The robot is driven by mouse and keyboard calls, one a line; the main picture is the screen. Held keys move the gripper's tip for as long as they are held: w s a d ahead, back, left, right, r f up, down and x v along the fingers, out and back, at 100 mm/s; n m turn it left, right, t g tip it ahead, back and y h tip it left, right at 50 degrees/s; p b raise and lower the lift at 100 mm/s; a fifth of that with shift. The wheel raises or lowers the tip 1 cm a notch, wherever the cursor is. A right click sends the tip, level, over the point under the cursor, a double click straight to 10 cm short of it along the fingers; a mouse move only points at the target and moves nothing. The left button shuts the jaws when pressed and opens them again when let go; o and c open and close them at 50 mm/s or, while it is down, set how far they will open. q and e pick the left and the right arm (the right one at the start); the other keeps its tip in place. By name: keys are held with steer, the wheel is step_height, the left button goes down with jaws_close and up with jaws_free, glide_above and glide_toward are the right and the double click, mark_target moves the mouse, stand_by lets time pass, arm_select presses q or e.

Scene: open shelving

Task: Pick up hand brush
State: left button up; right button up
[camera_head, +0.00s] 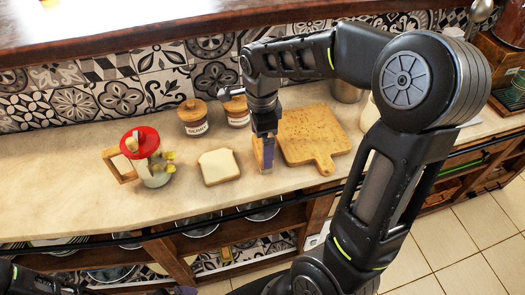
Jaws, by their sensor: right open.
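My right arm reaches in from the right, and its gripper (265,142) points down over the counter between a bread slice and a cutting board. The gripper is open. A narrow upright piece with tan and blue-grey parts (267,157) shows at its fingertips, close to the counter. I cannot tell whether this is the hand brush or part of the gripper. No other hand brush can be made out, and the wrist hides part of the counter behind it. Dark parts of my left arm show at the lower left edge, but its gripper is not visible.
On the counter (60,200) stand a red-lidded jug (141,140), two lidded jars (193,117) (237,110), the bread slice (219,167) and the cutting board (315,137). A wooden ledge (150,22) runs above. Shelves with dishes (200,222) lie below the front edge.

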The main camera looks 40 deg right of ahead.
steer(key=shift+w+d+f+p, duration=0.15)
steer(key=shift+f+p, duration=0.45)
steer(key=shift+f, duration=2.05)
steer(key=c, duration=1.2)
